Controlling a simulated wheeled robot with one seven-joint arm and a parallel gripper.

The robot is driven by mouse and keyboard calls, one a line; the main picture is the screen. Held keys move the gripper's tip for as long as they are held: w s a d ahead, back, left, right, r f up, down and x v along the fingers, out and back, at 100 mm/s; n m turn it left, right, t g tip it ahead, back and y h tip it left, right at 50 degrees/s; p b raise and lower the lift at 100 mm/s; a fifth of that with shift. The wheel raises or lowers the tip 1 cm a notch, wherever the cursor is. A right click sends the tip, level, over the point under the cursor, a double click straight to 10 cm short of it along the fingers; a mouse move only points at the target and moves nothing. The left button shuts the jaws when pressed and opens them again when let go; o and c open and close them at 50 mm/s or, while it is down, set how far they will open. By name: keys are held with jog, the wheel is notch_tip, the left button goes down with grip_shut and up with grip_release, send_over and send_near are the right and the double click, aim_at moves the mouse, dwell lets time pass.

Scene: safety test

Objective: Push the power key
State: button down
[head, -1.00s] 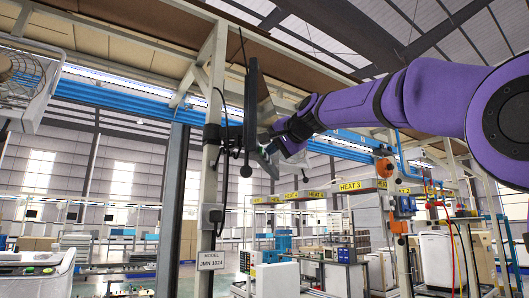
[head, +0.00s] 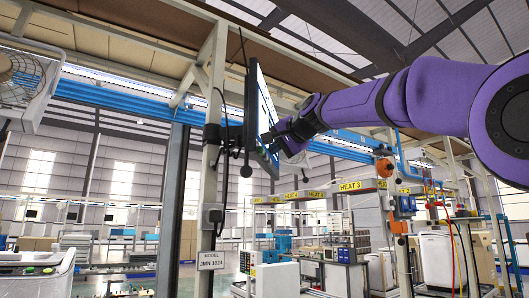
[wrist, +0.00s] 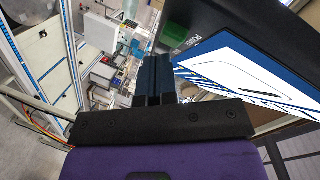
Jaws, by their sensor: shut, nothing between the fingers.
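A thin black monitor (head: 249,110) is mounted on the pale post and shows nearly edge-on in the head view. Its screen (wrist: 250,75) is lit blue and white in the wrist view. In the wrist view my gripper (wrist: 154,62) is shut and empty, beside the bezel's corner. I cannot tell whether the fingertips touch it.
The pale post (head: 212,150) with cables stands behind the monitor. A fan (head: 25,80) hangs at upper left. Blue rails (head: 120,97) cross behind. Machines and benches stand lower down, with a white machine (head: 32,275) at lower left. The space below my arm looks open.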

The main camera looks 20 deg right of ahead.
jog(key=s+d, duration=0.3)
jog(key=d, duration=0.2)
dwell(0.4)
jog(key=shift+d, duration=0.1)
dwell(0.3)
jog(key=s+f+n+g+h, duration=0.1)
jog(key=s+f+n+g, duration=0.1)
jog(key=s+f, duration=0.8)
jog(key=s+f+n+g+h, duration=0.1)
jog(key=s+f+n+g, duration=0.2)
jog(key=s+f, duration=0.8)
jog(key=s+a+f+n+g+h, duration=0.1)
jog(key=s+f, duration=0.9)
jog(key=f, duration=1.2)
jog(key=n+g+h, duration=0.1)
jog(key=n+g, duration=0.1)
jog(key=g, duration=0.1)
jog(key=shift+s, duration=0.2)
jog(key=shift+a, duration=0.1)
